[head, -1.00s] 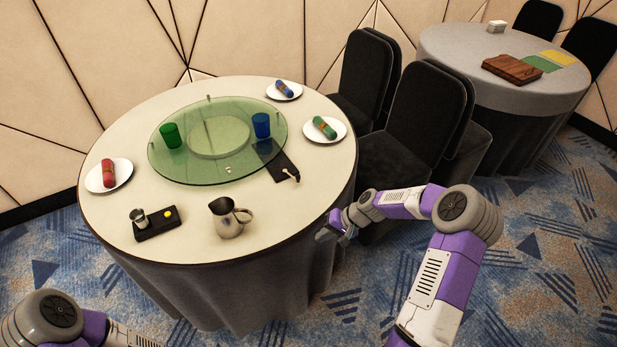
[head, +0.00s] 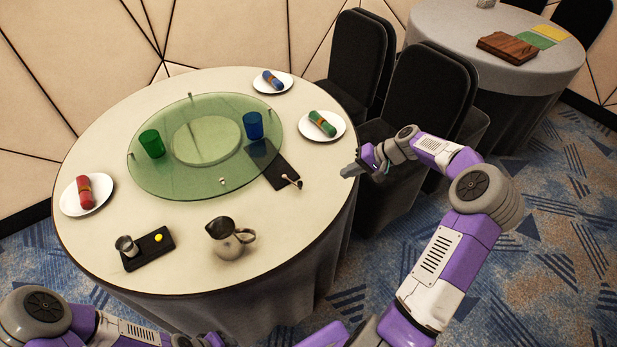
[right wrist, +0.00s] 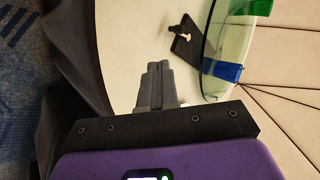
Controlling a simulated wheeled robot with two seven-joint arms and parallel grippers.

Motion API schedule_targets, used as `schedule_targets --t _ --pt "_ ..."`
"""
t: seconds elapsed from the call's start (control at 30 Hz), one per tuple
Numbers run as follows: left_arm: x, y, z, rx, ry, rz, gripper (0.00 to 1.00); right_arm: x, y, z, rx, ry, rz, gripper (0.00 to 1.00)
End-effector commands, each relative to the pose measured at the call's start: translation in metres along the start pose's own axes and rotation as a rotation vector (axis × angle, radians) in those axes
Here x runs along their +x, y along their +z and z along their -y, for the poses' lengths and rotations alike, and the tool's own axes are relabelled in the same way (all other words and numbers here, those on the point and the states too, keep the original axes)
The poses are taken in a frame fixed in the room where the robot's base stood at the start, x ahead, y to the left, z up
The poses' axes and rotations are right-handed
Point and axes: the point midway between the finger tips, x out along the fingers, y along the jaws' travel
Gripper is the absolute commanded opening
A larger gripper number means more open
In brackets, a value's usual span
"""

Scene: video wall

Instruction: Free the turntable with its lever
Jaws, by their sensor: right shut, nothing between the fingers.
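The turntable (head: 152,182) is a round green glass disc on the round table, with a paler disc at its middle. A green cup (head: 152,143) and a blue cup (head: 253,125) stand on it. The lever (head: 291,181) is a small pale handle on a dark base plate (head: 275,172) that reaches under the disc's right edge; the lever also shows in the right wrist view (right wrist: 184,36). My right gripper (head: 348,172) is shut and empty, right of the lever near the table's edge. My left arm shows at the bottom left; its gripper is not visible.
A metal jug (head: 229,242) and a black tray (head: 135,262) with a glass and yellow button stand at the table's front. Plates with rolled napkins (head: 323,124) lie around the rim. Black chairs (head: 420,95) stand close behind my right arm.

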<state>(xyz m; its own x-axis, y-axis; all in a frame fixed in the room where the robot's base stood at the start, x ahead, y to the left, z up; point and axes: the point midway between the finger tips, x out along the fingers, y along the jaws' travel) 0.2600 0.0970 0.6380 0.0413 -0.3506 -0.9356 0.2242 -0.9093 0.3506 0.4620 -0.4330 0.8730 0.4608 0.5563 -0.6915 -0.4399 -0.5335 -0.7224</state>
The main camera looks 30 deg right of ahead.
Motion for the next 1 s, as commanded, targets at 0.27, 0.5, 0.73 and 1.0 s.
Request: schedule_targets --t 0.27,0.5,0.73,1.0 --pt "0.003 0.0 0.001 0.0 0.0 -0.001 0.43 0.009 0.001 -0.001 0.0 -0.001 0.003 0.0" --pt "0.015 -0.001 0.006 0.0 0.0 -0.001 0.43 0.052 0.001 -0.001 -0.001 -0.003 0.004 0.0" --pt "0.028 -0.002 0.011 0.0 0.0 -0.001 0.43 0.102 0.001 -0.002 -0.002 -0.002 0.004 0.0" --pt "0.037 -0.002 0.014 0.0 0.0 -0.001 0.43 0.127 0.0 0.022 -0.001 0.0 0.001 0.0"
